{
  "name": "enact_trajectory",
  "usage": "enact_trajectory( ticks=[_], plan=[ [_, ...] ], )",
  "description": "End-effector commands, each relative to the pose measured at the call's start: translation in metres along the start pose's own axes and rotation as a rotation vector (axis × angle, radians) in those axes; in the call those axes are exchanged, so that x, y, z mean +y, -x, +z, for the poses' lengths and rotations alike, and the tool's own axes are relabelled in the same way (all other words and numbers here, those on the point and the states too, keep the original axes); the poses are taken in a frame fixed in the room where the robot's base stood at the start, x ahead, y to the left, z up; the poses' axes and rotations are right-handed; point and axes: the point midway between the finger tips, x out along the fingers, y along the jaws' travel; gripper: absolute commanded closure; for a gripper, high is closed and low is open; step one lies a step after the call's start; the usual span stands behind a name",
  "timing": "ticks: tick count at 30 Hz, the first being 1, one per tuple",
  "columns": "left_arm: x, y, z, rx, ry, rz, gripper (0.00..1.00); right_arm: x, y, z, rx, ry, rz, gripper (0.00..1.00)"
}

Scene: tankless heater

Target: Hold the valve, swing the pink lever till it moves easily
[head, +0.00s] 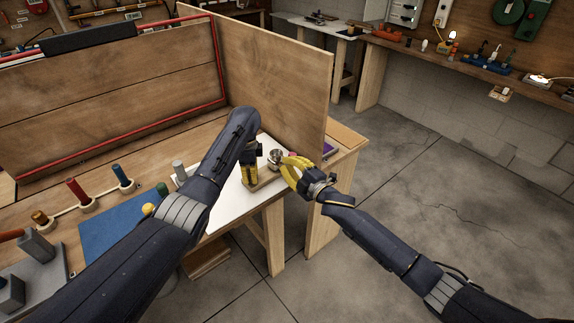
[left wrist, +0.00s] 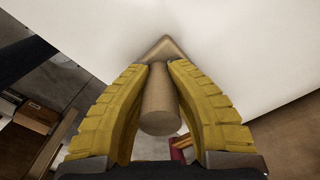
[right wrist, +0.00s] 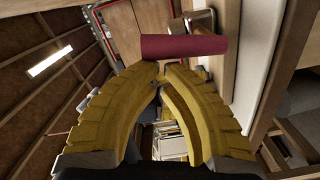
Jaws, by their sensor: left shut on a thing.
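The valve (head: 275,157) is a small metal fitting on the white sheet at the table's right end, partly hidden by my grippers. My left gripper (head: 251,174) is shut on the valve; in the left wrist view its yellow fingers flank the brownish cylinder of the valve (left wrist: 160,103). The pink lever (right wrist: 183,47) is a dark pink bar across the right wrist view, joined to a metal stem. A bit of it shows behind the valve in the left wrist view (left wrist: 180,149). My right gripper (right wrist: 161,76) is shut and empty, its fingertips together just short of the lever.
An upright wooden panel (head: 280,80) stands close behind the valve. Open concrete floor (head: 430,200) is at the right, below a wall shelf.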

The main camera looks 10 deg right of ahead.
Motion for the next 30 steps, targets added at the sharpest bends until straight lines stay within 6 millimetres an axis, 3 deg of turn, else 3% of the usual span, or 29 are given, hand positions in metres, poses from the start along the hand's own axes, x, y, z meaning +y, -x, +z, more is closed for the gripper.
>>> enact_trajectory(
  ticks=[30],
  plan=[
    [0.000,0.000,0.000,0.000,0.000,0.000,1.00,0.013,-0.001,0.026,-0.001,-0.423,-0.021,1.00]
  ],
)
